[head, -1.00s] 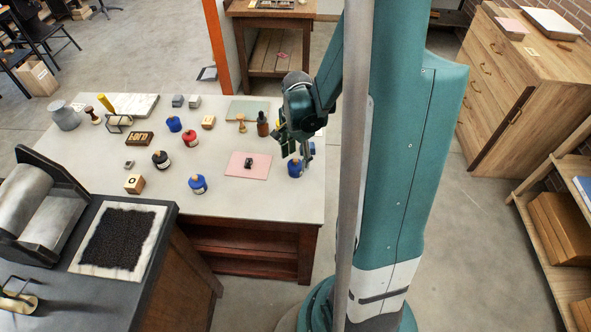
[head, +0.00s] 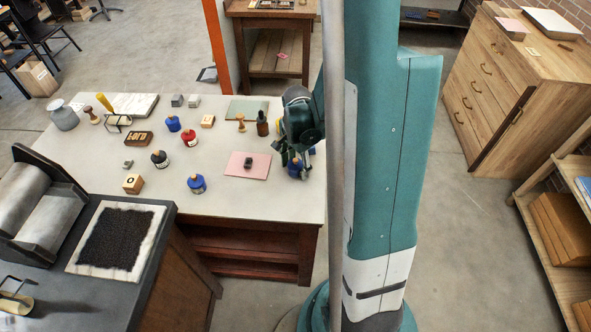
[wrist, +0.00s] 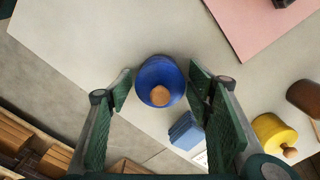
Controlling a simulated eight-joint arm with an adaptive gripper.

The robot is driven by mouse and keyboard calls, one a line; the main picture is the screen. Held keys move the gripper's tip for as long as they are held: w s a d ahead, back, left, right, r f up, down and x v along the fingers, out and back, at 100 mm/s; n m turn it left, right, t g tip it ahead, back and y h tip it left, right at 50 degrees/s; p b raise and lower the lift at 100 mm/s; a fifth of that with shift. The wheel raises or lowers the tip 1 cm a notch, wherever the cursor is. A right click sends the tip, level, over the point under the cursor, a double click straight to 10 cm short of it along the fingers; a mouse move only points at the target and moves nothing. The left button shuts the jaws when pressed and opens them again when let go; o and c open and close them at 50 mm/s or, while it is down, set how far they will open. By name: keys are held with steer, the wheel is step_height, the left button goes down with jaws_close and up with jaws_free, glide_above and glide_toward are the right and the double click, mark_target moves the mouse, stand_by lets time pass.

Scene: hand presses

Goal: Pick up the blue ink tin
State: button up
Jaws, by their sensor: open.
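A blue ink tin (head: 294,171) stands near the right edge of the pale table, partly hidden by my gripper in the head view. In the wrist view the same blue tin (wrist: 152,72) appears from above as a round blue shape with a wooden knob. My gripper (head: 302,160) is open and points down over it. In the wrist view its green-padded fingers (wrist: 160,88) stand one on each side of the tin, with gaps on both sides. Two other blue tins, one at the front (head: 197,185) and one farther back (head: 173,125), stand to the left.
A pink sheet (head: 237,168) with a small dark block lies left of the tin. A dark bottle (head: 262,124) and a wooden stamp (head: 241,123) stand behind. In the wrist view a yellow knobbed object (wrist: 272,134) and a blue block (wrist: 186,131) are nearby. The table edge is close.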

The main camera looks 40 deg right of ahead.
stand_by(0.4)
steer(key=c, duration=1.1)
steer(key=shift+r, duration=0.25)
steer(key=shift+r+p, duration=0.95)
steer(key=shift+r, duration=3.85)
